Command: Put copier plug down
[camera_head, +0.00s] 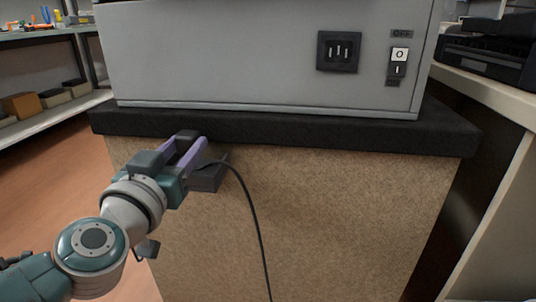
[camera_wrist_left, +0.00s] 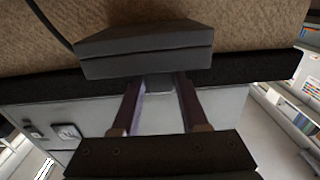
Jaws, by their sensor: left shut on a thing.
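My left gripper (camera_head: 194,150) is at the upper left of the brown cabinet front, just below the black ledge, with its purple fingers shut on the copier plug. In the left wrist view a small grey part of the plug (camera_wrist_left: 160,84) shows between the fingertips; the rest is hidden. A dark block (camera_head: 208,178) lies right by the fingertips; it also shows in the left wrist view (camera_wrist_left: 145,48). I cannot tell whether it touches the plug. A black cable (camera_head: 254,213) runs from the fingers down the cabinet front. My right gripper is not in view.
The grey copier (camera_head: 250,60) stands on the black ledge (camera_head: 300,130), with a black socket (camera_head: 338,51) and a power switch (camera_head: 398,61) on its face. The brown cabinet front (camera_head: 340,220) is clear to the right. Shelves (camera_head: 45,115) stand at left, a counter (camera_head: 490,90) at right.

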